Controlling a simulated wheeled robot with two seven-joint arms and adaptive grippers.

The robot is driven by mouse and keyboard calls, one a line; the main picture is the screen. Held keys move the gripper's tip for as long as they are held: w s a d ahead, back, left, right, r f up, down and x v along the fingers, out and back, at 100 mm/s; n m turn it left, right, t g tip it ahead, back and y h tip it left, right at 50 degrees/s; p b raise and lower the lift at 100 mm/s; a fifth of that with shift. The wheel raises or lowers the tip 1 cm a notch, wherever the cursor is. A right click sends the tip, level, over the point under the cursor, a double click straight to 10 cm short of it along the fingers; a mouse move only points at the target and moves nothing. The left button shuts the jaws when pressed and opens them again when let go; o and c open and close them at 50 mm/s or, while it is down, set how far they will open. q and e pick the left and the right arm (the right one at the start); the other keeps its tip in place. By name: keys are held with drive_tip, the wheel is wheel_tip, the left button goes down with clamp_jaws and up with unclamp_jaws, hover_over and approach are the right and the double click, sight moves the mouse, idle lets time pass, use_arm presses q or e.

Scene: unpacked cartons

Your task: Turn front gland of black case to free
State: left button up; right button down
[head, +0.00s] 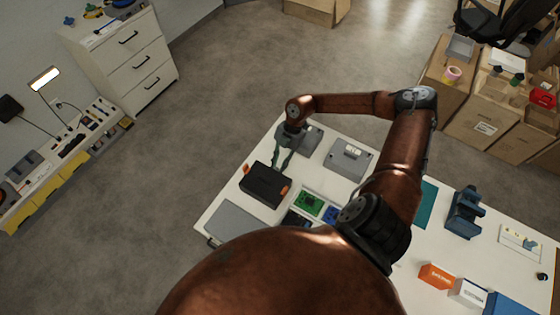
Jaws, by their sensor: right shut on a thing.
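The black case (265,186) lies on the white workbench, left of the bench's middle. It has an orange part at its left end (246,169) and another at its right end (284,189). My right gripper (279,167) reaches down from above to the case's far edge. Its greenish fingers are shut on a small part there, seemingly a gland, which the fingers mostly hide. I cannot tell which way the gland is turned. My left gripper is not in view.
On the white workbench (400,279), a grey box (348,160) stands right of the gripper. Green circuit boards (308,203) lie right of the case and a grey pad (236,222) in front of it.

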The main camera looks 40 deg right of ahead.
drive_tip(key=shift+s+d+r+t+p, duration=0.15)
drive_tip(key=shift+s+t+p, duration=0.25)
drive_tip(key=shift+t+p, duration=0.4)
drive_tip(key=shift+s+f+n+t+y+p, duration=0.2)
drive_tip(key=shift+n+t+y+p, duration=0.2)
drive_tip(key=shift+t+y+p, duration=0.5)
drive_tip(key=shift+f+t, duration=0.2)
drive_tip(key=shift+t, duration=0.8)
drive_tip(key=shift+s+n+t+y, duration=0.1)
drive_tip(key=shift+n+t+y, duration=0.25)
drive_tip(key=shift+t, duration=0.45)
drive_tip(key=c, duration=1.8)
unclamp_jaws()
drive_tip(key=shift+o, duration=0.2)
